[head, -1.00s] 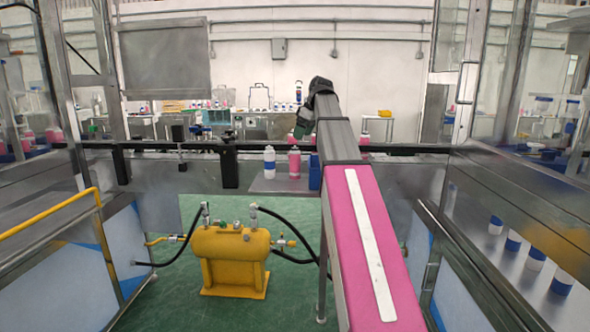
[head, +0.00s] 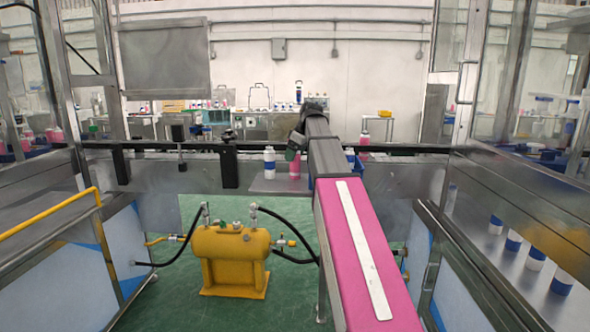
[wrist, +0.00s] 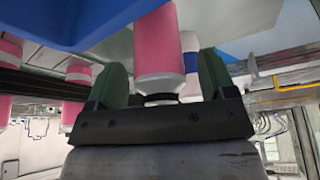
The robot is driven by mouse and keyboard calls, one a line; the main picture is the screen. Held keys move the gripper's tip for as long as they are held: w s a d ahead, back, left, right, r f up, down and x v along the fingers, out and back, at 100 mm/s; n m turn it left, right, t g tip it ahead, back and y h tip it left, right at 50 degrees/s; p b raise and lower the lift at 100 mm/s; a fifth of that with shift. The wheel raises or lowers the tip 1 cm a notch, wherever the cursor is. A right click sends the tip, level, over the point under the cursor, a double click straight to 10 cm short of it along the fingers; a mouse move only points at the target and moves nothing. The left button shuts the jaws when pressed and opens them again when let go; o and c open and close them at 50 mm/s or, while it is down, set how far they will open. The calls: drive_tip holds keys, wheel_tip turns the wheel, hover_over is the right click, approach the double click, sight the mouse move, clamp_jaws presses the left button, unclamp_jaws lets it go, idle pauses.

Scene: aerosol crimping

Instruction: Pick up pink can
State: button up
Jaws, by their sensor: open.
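The pink can (head: 294,170) stands on a grey shelf in the head view, with its upper part hidden by my gripper (head: 292,152). In the wrist view, which looks upside down, a pink can (wrist: 158,45) with a white shoulder and a dark neck lies between the two green fingers of my gripper (wrist: 162,72). The fingers are open, one on each side of it. I see gaps between the fingers and the can. Whether the fingers are at full depth around it is unclear.
A white can with a blue band (head: 269,162) stands just left of the pink can; a white and blue can also shows behind it in the wrist view (wrist: 190,55). A blue bin (wrist: 75,20) is close by. More pink cans (wrist: 75,85) show at left there.

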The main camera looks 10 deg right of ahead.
drive_tip(key=c, duration=1.2)
drive_tip(key=shift+c, duration=0.2)
drive_tip(key=shift+r, duration=0.15)
